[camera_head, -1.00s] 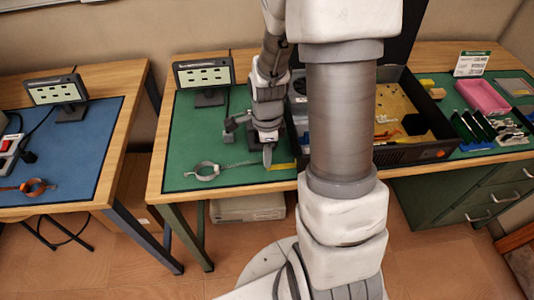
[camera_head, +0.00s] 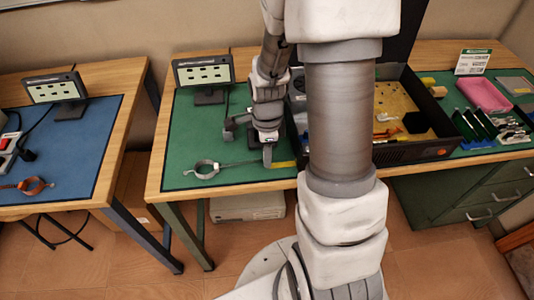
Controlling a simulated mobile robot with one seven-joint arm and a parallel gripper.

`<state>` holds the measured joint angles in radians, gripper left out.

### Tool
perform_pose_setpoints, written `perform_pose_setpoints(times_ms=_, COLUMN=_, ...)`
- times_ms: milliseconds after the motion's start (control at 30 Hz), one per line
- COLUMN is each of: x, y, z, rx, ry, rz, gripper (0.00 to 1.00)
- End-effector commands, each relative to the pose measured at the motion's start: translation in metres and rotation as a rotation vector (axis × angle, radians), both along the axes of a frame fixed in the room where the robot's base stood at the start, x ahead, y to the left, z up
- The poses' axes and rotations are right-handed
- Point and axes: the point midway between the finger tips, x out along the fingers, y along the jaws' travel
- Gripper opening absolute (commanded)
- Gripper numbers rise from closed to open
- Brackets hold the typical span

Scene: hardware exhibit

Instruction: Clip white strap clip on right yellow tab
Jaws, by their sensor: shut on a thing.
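A grey-white strap (camera_head: 237,164) with an open ring-shaped band (camera_head: 204,170) at its left end lies on the green mat. It runs right to my gripper (camera_head: 267,163), which points down near the mat's front edge. My gripper is shut on the strap's right end; the white clip itself is too small and covered to make out. A yellow strip (camera_head: 284,165), apparently a tab, lies just right of the fingertips. I cannot tell whether the clip touches it. My arm hides the area farther right.
A small display (camera_head: 204,74) stands behind the strap. A black open case (camera_head: 440,142) with a yellow board stands to the right, partly behind my arm. The green mat (camera_head: 190,130) is clear at left.

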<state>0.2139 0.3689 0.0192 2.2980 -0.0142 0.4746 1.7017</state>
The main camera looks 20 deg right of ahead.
Motion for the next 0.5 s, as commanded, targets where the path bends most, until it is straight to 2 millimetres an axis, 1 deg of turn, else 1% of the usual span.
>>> perform_pose_setpoints(times_ms=500, x=-0.0001, y=0.0000, z=-0.0086, rx=0.000, ry=0.000, rz=0.000, gripper=0.00)
